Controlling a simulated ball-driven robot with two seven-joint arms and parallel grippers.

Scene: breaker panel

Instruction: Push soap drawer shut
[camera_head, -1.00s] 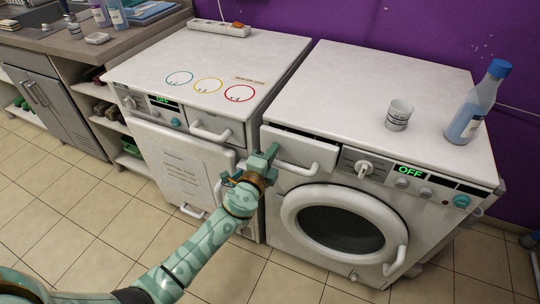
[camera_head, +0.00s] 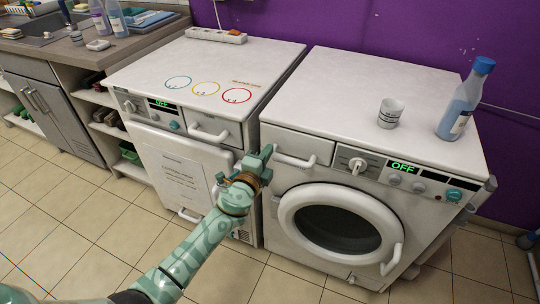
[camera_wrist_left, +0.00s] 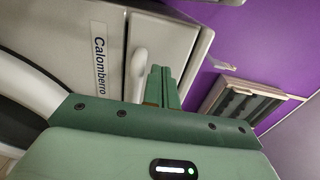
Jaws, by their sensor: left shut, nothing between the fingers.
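The soap drawer (camera_head: 290,139) is at the upper left of the washing machine's front (camera_head: 285,200). Its face looks flush with the machine, and no dark opening shows above it. Its white bar handle (camera_head: 293,161) is at the lower edge; a pale handle (camera_wrist_left: 138,64) also shows in the left wrist view. My left gripper (camera_head: 264,157) is shut and empty, just left of the drawer handle. In the left wrist view its fingers (camera_wrist_left: 162,86) are together beside the handle; I cannot tell whether they touch it. My right gripper is out of view.
A second machine (camera_head: 185,150) with its own handle stands close on the left. A cup (camera_head: 390,114) and a blue-capped bottle (camera_head: 464,100) stand on the washer top. The round washer door (camera_head: 340,226) is below the drawer. Tiled floor in front is clear.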

